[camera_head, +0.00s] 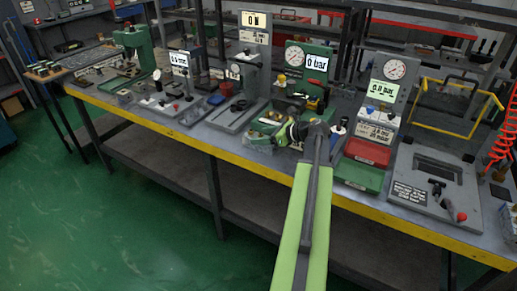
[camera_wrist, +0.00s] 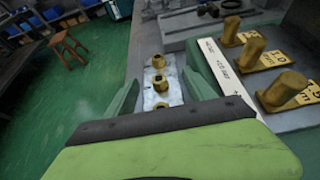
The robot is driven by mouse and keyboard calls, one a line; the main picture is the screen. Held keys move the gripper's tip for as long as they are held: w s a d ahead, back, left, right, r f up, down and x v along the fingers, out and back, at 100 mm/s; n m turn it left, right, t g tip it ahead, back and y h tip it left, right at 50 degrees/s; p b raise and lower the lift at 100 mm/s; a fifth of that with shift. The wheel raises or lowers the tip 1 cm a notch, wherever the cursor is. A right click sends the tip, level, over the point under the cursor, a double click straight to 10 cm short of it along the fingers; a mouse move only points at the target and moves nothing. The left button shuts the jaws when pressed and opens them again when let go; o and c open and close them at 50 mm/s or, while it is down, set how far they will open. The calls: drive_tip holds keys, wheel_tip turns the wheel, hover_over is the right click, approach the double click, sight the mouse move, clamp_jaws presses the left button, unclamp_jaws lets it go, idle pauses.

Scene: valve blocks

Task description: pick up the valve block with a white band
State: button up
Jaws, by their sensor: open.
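No valve block with a white band can be made out clearly. A white strip with printed text (camera_wrist: 228,80) shows to the right of the fingers, beside thick brass cylinders (camera_wrist: 285,88) with yellow tags. I cannot tell whether it belongs to a block.
The long grey bench (camera_head: 225,137) with a yellow front edge is crowded. A red box (camera_head: 367,151) and a green box (camera_head: 358,175) stand right of my arm. Gauge stands (camera_head: 386,92) rise behind. A grey fixture (camera_head: 434,185) stands far right. The green floor (camera_head: 130,215) is clear.

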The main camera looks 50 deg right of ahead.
drive_tip(key=shift+w+a+f, duration=0.1)
drive_tip(key=shift+w+f, duration=0.1)
drive_tip(key=shift+w, duration=0.15)
drive_tip(key=shift+r, duration=0.1)
clamp_jaws()
drive_tip(key=shift+r, duration=0.1)
